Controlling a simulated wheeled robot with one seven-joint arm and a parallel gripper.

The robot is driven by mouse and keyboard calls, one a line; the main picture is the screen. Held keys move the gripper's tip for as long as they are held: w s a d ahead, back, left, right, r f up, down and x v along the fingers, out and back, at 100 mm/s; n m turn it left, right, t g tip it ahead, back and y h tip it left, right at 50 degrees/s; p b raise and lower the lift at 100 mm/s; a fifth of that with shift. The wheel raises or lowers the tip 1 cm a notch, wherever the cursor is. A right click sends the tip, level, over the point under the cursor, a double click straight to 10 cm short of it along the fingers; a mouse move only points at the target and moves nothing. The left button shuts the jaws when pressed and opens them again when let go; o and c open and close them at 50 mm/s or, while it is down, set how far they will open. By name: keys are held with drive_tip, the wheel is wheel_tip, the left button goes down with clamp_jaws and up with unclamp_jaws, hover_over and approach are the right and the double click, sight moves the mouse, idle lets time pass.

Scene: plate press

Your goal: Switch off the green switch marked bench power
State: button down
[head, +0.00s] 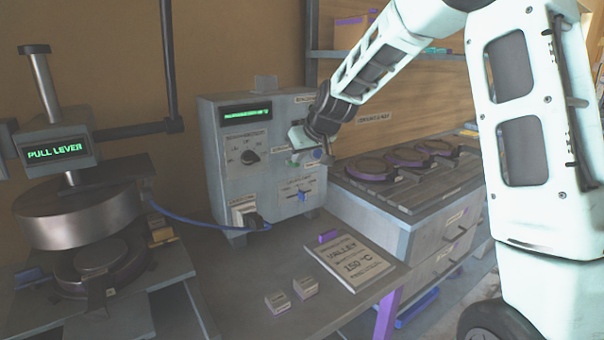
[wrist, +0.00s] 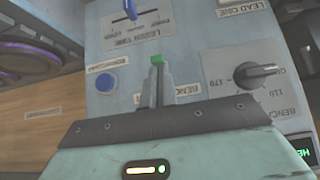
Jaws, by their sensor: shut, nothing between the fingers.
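The grey control box (head: 230,180) stands on the bench, with a lit green display. The green switch (wrist: 157,60) shows just past my fingertips in the wrist view, at the centre of the box's face. In the head view only a bit of green (head: 294,163) shows below my gripper (head: 297,142). My gripper also shows in the wrist view (wrist: 156,75), its fingers shut and empty, right at the switch. I cannot tell whether they touch it. The fingers partly cover a label beside it, and the switch's position is unclear.
A blue button (wrist: 106,82) sits close beside the switch. A black dial (wrist: 250,75) and a blue slider (wrist: 130,10) are on the same face. A blue cable (head: 190,220) runs from the box to the press (head: 80,215) at left.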

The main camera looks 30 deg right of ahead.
drive_tip(key=t+b, duration=0.1)
drive_tip(key=b, duration=0.7)
drive_tip(key=s+f+t+b, duration=0.1)
drive_tip(key=t+b, duration=0.1)
drive_tip(key=b, duration=0.7)
drive_tip(key=shift+f, duration=0.3)
drive_tip(key=shift+r, duration=0.1)
drive_tip(key=shift+r+p, duration=0.45)
drive_tip(key=shift+r, duration=0.2)
